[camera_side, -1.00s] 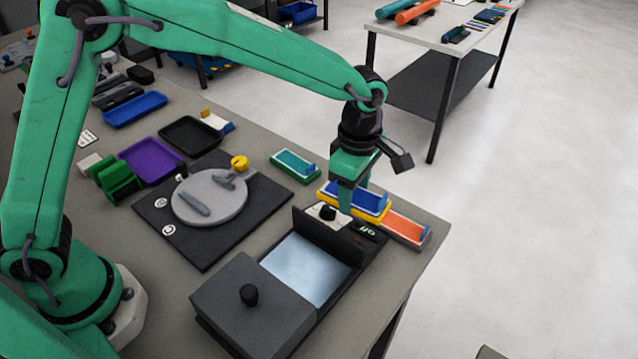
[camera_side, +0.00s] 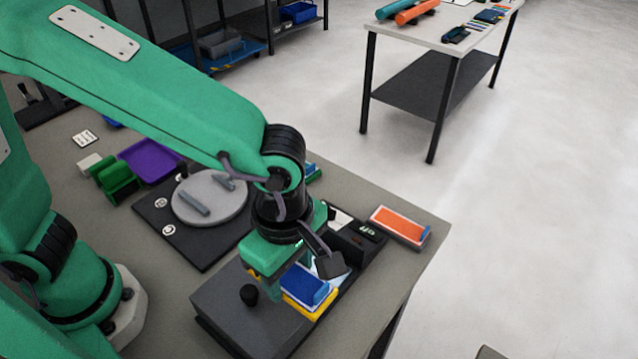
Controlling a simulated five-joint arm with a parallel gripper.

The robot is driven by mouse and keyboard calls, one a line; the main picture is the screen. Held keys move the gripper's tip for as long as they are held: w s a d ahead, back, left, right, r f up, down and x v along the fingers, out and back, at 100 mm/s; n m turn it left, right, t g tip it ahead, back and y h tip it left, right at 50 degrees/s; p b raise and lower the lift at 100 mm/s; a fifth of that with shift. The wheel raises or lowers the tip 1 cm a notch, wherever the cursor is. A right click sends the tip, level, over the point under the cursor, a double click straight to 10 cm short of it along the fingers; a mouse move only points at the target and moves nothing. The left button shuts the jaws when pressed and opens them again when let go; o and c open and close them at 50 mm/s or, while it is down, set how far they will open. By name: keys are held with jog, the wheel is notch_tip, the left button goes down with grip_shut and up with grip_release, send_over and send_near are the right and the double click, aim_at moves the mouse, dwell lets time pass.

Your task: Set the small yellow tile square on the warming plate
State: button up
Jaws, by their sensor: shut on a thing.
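The small yellow tile (camera_side: 305,289) has a yellow edge around a blue top with a pale strip. My gripper (camera_side: 291,276) is shut on it, with fingers partly hidden behind the wrist parts. The tile is over the warming plate (camera_side: 320,268), a pale blue surface mostly covered by my gripper and the tile. I cannot tell whether the tile touches the plate or hangs a little above it. Its near edge lies close to the dark box with a black knob.
The dark knobbed box (camera_side: 235,310) adjoins the plate at the left. A dark upright panel (camera_side: 346,246) stands at its far side. An orange tile (camera_side: 400,225) lies near the table's right edge. A grey round disc (camera_side: 210,199) sits on a black mat. A purple tray (camera_side: 150,160) lies farther back.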

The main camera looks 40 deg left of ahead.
jog(key=shift+s+a, duration=0.25)
jog(key=shift+s, duration=0.85)
jog(key=w+a+f, duration=0.1)
jog(key=w+f, duration=0.1)
jog(key=w, duration=0.1)
jog(key=w+a+f, duration=0.2)
jog(key=w, duration=0.2)
jog(key=w+a+f, duration=0.1)
jog(key=w+f, duration=0.2)
jog(key=w, duration=0.1)
jog(key=shift+a, duration=0.25)
jog(key=shift+s, duration=0.1)
jog(key=shift+f, duration=0.15)
jog(key=shift+f, duration=1.9)
jog(key=shift+f, duration=0.1)
jog(key=o, duration=1)
